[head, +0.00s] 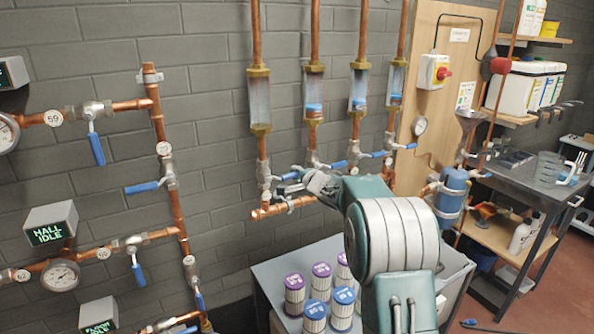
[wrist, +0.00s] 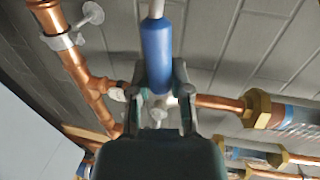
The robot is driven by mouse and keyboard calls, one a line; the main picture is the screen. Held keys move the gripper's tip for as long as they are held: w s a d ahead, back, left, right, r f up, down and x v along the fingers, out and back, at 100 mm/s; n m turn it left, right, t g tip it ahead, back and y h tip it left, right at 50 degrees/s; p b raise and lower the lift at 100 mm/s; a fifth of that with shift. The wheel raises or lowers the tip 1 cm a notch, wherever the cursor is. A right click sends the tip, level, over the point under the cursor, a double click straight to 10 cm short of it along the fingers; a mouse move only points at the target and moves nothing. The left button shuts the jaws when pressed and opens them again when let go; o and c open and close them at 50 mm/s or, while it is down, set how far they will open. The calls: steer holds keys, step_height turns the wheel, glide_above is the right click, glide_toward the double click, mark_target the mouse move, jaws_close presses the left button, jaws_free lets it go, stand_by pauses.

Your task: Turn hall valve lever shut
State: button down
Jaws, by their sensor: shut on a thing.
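A small display reading HALL IDLE (head: 50,228) is on the wall at the left in the head view. A blue lever (head: 137,273) hangs down from the pipe beside it. My gripper (head: 312,184) is away from that lever, at the valves under the glass flow tubes. In the wrist view, my gripper (wrist: 158,78) is shut on a blue valve lever (wrist: 157,48), with a finger on each side of its sleeve. That lever also shows in the head view (head: 291,176), partly hidden by my gripper. I cannot read a label on its valve.
Several glass flow tubes (head: 259,100) hang above, with other blue levers (head: 379,153) close at the right. A copper pipe (head: 270,212) runs just below. Several filter cartridges (head: 294,290) stand on a grey surface under my arm. A grey cart (head: 540,193) stands right.

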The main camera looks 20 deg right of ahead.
steer(key=shift+d+f+m, duration=0.1)
steer(key=shift+f+m, duration=0.2)
steer(key=shift+f, duration=0.35)
steer(key=c, duration=0.5)
jaws_free()
steer(key=shift+c, duration=0.2)
steer(key=shift+s+d+r, duration=0.1)
steer(key=shift+s+r, duration=0.05)
steer(key=shift+r, duration=0.1)
steer(key=v, duration=1.1)
steer(key=shift+s, duration=0.25)
steer(key=shift+d+f, duration=0.1)
steer(key=shift+d, duration=0.05)
